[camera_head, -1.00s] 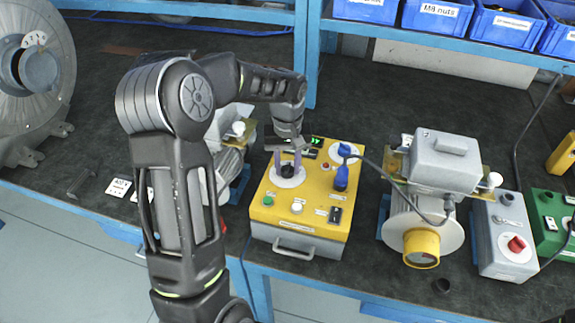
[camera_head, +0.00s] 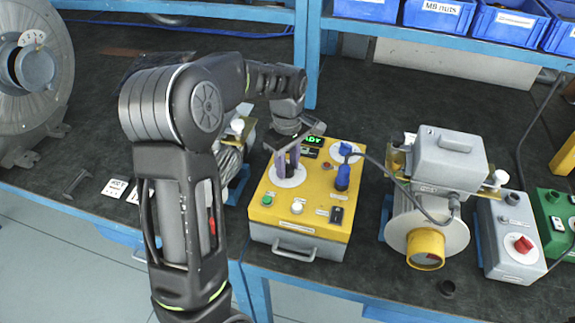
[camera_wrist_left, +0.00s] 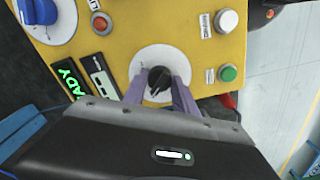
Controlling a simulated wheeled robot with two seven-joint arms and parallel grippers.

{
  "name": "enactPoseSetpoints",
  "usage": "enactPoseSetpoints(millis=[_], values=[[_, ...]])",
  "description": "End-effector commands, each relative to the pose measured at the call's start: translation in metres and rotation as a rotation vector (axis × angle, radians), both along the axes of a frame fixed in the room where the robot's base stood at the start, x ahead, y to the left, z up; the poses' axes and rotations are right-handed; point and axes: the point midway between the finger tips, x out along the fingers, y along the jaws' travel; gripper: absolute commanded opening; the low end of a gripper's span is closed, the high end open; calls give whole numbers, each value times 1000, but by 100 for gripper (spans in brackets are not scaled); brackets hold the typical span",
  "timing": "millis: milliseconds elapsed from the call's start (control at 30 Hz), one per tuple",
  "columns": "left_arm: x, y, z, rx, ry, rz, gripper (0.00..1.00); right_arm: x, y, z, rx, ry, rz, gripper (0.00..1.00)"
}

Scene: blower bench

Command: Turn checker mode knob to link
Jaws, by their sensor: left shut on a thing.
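The checker is a yellow-topped box (camera_head: 318,190) on the bench, in the middle of the head view. Its black mode knob (camera_wrist_left: 159,82) sits on a round white dial (camera_head: 282,182), which also shows in the left wrist view (camera_wrist_left: 146,56). My left gripper (camera_head: 288,163) reaches down to this dial from above. Its two purple fingers, also in the left wrist view (camera_wrist_left: 159,88), are shut on the knob from both sides. The fingers hide much of the knob and the dial marks near it. A green-lit display (camera_head: 313,140) ending in "ADY" is partly hidden. My right gripper does not show.
A grey motor unit (camera_head: 448,160) and a grey switch box (camera_head: 508,240) are to the right. A green button (camera_wrist_left: 228,73) is close to the dial. A large grey blower (camera_head: 40,90) is far left.

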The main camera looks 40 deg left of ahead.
Motion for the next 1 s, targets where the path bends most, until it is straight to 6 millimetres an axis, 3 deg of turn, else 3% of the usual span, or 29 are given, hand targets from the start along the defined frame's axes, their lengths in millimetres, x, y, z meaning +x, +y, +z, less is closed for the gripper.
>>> enactPoseSetpoints(millis=[300,733,767,1000], values=[[1,0,1,1,-2,111,0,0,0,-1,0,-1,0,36],[1,0,1,1,-3,123,0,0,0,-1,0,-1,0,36],[1,0,1,1,-3,123,36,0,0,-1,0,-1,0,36],[0,0,0,0,-1,121,55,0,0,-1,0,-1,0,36]])
